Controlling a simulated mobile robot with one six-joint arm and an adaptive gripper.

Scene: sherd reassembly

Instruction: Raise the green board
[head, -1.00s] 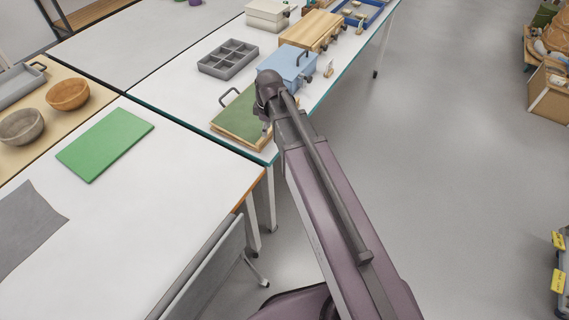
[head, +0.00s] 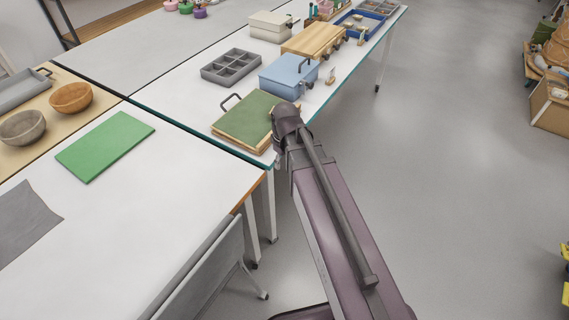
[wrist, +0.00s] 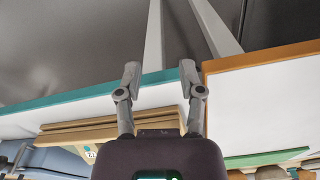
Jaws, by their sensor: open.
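Two green boards show in the head view. A dark green board (head: 250,117) with a black handle (head: 231,101) lies on a light wooden frame (head: 240,143) at the near corner of the teal-edged table. A plain bright green board (head: 105,146) lies flat on the white table to the left; its edge shows in the wrist view (wrist: 267,158). My gripper (wrist: 160,80) is open and empty in the wrist view, in front of the table edges. The wooden frame's layered edge shows left of the fingers there. In the head view my arm's end covers the frame's right corner and hides the fingers.
A blue lidded box (head: 288,76), a grey compartment tray (head: 231,67) and a wooden box (head: 313,42) stand farther along the teal-edged table. Two bowls (head: 70,97) are at left. A chair (head: 205,270) stands at the near table.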

